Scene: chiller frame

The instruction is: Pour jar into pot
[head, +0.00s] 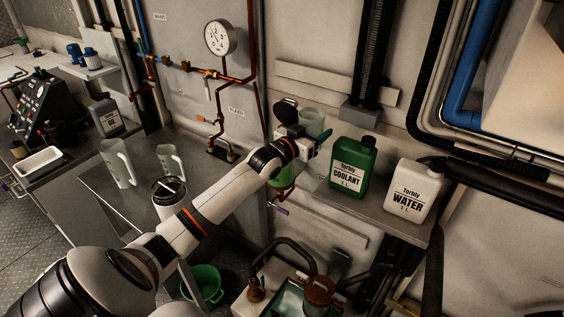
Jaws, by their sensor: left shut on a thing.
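My left arm reaches from the lower left to the wall at the centre. My left gripper (308,143) is shut, apparently on a pale translucent jar (312,119) that shows just above and behind it. The gripper hides the jar's lower part. A vessel with green content (284,177), seemingly the pot, is partly visible below and behind my gripper, with a purple-handled valve under it. A dark round lid (286,105) stands tilted left of the jar. I cannot tell whether liquid is flowing. My right gripper is not in view.
A green coolant jug (353,166) and a white water jug (413,191) stand on the shelf (375,209) at right. Two pale measuring jugs (118,164) (170,160) and a lidded white container (169,199) are on the left bench. A pressure gauge (220,37) and copper pipes are on the wall.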

